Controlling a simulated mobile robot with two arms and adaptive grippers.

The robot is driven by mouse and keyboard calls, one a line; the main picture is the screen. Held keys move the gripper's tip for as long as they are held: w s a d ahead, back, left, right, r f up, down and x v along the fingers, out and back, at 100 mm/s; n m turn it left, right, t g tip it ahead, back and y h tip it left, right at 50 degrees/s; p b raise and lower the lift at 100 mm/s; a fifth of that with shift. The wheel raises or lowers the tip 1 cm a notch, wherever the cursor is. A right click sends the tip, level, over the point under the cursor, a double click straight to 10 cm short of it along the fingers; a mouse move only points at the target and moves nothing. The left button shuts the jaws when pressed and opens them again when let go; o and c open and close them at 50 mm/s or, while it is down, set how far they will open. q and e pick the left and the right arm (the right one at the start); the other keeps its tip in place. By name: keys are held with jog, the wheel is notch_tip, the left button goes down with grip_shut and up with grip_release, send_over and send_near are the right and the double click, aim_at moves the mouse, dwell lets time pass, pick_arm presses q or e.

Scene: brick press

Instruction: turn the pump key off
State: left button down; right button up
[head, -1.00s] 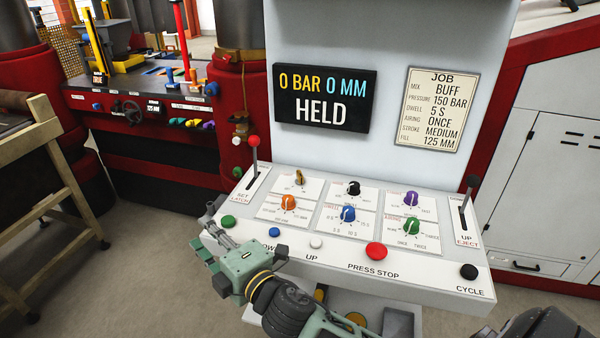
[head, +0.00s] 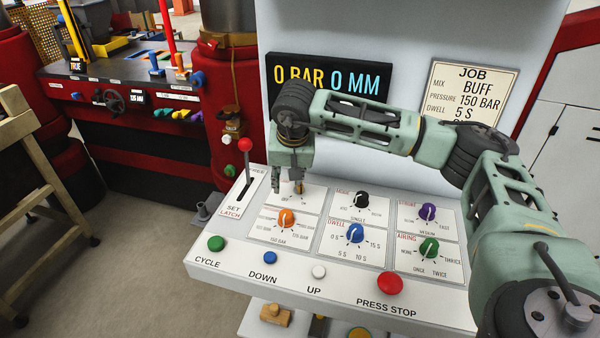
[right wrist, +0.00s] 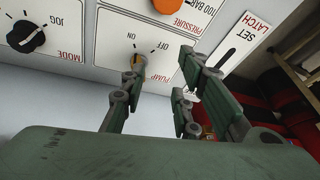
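The pump key (right wrist: 137,61) is a small gold key on a white panel marked PUMP in the right wrist view, which shows the panel upside down. The key appears to line up with the ON mark rather than OFF. My right gripper (right wrist: 163,70) is open, with its fingers pointing at this panel. The left finger in that view overlaps the key's edge; I cannot tell whether it touches. In the head view my right gripper (head: 287,185) points down over the upper left panel and mostly hides the key. My left gripper is not in view.
Close by are the red-knobbed latch lever (head: 245,145), the orange pressure knob (head: 286,217) and the black mode knob (head: 362,200). The green cycle button (head: 216,243) and red press stop button (head: 390,284) line the front. The display (head: 283,88) stands behind my arm.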

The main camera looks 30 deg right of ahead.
jog(key=shift+h, duration=0.6)
jog(key=d+f, duration=0.1)
jog(key=w+d+f+p, duration=0.1)
jog(key=d+f, duration=0.1)
jog(key=w+d+f+p, duration=0.1)
jog(key=shift+d+f, duration=0.15)
jog(key=shift+d, duration=0.2)
jog(key=shift+w+d+f, duration=0.1)
jog(key=shift+f, duration=0.55)
jog(key=shift+w, duration=0.1)
grip_shut()
